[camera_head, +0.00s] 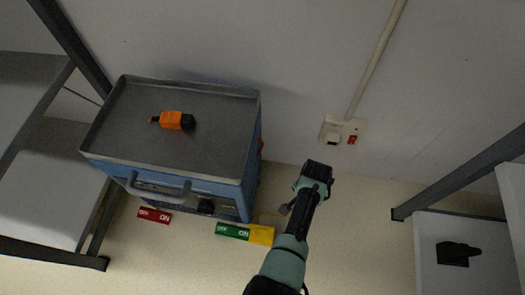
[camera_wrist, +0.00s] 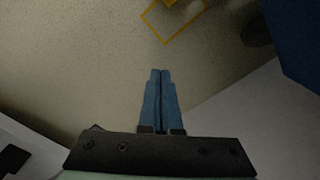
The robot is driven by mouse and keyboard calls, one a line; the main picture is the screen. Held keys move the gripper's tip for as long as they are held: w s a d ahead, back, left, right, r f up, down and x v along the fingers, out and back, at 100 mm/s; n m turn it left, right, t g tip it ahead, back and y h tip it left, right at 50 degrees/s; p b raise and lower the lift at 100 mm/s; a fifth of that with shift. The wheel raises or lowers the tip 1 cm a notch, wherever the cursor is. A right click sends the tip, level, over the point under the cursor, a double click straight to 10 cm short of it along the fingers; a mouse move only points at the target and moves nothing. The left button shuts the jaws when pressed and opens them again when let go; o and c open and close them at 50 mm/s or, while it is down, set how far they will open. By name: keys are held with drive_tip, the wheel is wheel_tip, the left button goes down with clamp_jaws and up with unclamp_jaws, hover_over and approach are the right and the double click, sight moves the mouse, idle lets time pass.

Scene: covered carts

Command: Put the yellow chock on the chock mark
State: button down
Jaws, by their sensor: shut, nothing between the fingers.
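A small solid yellow block (camera_head: 262,235), which looks like the chock, is on the floor at the front right corner of the blue cart, against the green ON/OFF piece. A thin yellow outline on the floor, the likely chock mark, shows in the wrist view (camera_wrist: 157,32), cut by the top edge. My gripper (camera_head: 317,168) is right of the cart, apart from the block. In the wrist view its blue fingers (camera_wrist: 160,73) are together and empty, with the outline beyond the tips.
The blue cart (camera_head: 252,165) has a grey tray top holding an orange-and-black tool (camera_head: 176,120). A red OFF/ON piece (camera_head: 154,215) lies at its front. A wall socket (camera_head: 342,130) with a red switch is behind. A pale table (camera_head: 430,275) stands right.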

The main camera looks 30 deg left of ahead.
drive_tip(key=b, duration=0.2)
hover_over(263, 240)
drive_tip(key=f+b, duration=0.2)
drive_tip(key=f, duration=0.1)
drive_tip(key=f+b, duration=0.3)
drive_tip(key=f, duration=0.1)
drive_tip(key=s+f+b, duration=0.1)
drive_tip(key=f+b, duration=0.2)
drive_tip(key=shift+a+f, duration=0.3)
drive_tip(key=shift+a, duration=0.05)
drive_tip(key=shift+w+d+r+b, duration=0.2)
drive_tip(key=shift+w+b, duration=0.15)
drive_tip(key=shift+b, duration=0.15)
drive_tip(key=shift+w, duration=0.1)
drive_tip(key=shift+d+r, duration=0.1)
drive_tip(key=shift+r, duration=0.05)
